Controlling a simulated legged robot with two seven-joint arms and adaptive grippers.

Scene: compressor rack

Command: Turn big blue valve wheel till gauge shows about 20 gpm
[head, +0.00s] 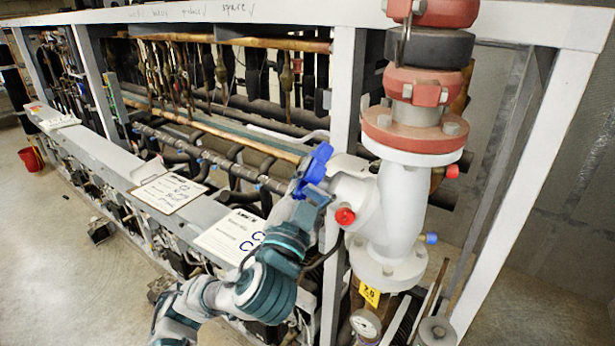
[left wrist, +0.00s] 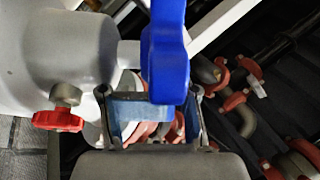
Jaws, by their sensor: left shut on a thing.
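The big blue valve wheel (head: 318,158) is on the left side of the white valve body (head: 398,205), seen nearly edge-on. My left gripper (head: 314,192) reaches it from below and is shut on its lower rim. In the left wrist view the wheel (left wrist: 168,50) stands upright, its lower end between the fingers (left wrist: 150,103). The fingers partly hide the grip. A round gauge (head: 366,323) with a pale face is at the bottom of the head view; its reading is too small to tell. My right gripper is not in view.
A small red knob (head: 345,216) sits close right of my gripper, and also shows in the left wrist view (left wrist: 58,120). A white frame post (head: 343,95) stands behind the wheel. Paper signs (head: 232,236) lie on the ledge at left. The floor at far left is mostly clear.

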